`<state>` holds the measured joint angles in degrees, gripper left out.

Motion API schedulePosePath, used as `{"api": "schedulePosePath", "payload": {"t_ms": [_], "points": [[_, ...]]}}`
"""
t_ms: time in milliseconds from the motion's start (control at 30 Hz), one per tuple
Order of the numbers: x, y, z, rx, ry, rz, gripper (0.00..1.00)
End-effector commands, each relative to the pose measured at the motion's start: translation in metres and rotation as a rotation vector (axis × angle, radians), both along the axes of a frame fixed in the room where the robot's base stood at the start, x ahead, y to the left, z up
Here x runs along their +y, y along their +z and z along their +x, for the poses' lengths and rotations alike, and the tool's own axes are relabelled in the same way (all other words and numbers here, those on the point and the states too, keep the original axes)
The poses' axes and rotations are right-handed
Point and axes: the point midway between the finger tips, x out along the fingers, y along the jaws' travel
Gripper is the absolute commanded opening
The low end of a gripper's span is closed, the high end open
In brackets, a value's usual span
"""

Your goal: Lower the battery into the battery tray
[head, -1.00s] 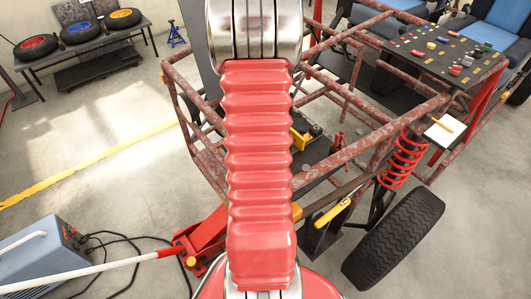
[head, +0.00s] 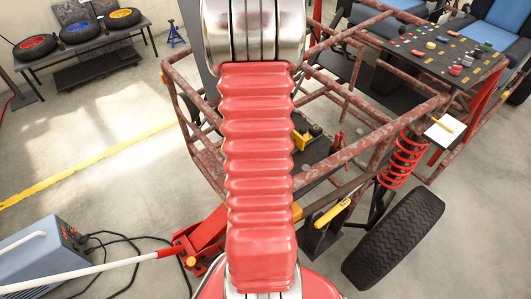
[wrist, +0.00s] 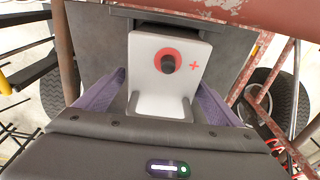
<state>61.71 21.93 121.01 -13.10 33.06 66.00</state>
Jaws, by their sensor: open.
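In the wrist view a pale block (wrist: 145,80), which looks like the battery or its terminal end, has a black post in a red ring and a red plus sign. My gripper (wrist: 162,88) has its purple fingers on either side of the block's lower part, open; whether they touch it is unclear. A dark grey flat panel (wrist: 225,62) lies behind the block; I cannot tell whether it is the battery tray. In the head view my arm hides the gripper and the block.
The rusty tube frame (head: 350,150) of the kart surrounds the work area, and a rusty tube crosses the top right of the wrist view. A tyre (head: 395,240) and red spring (head: 403,162) are at right. A red jack (head: 205,240) stands at left.

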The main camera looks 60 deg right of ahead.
Motion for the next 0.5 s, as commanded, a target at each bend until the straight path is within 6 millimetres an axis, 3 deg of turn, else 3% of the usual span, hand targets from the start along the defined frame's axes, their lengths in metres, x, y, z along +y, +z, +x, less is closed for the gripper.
{"api": "schedulePosePath", "payload": {"t_ms": [500], "points": [[0.009,0.081,0.007,-0.004,0.001,-0.007,0.88]]}}
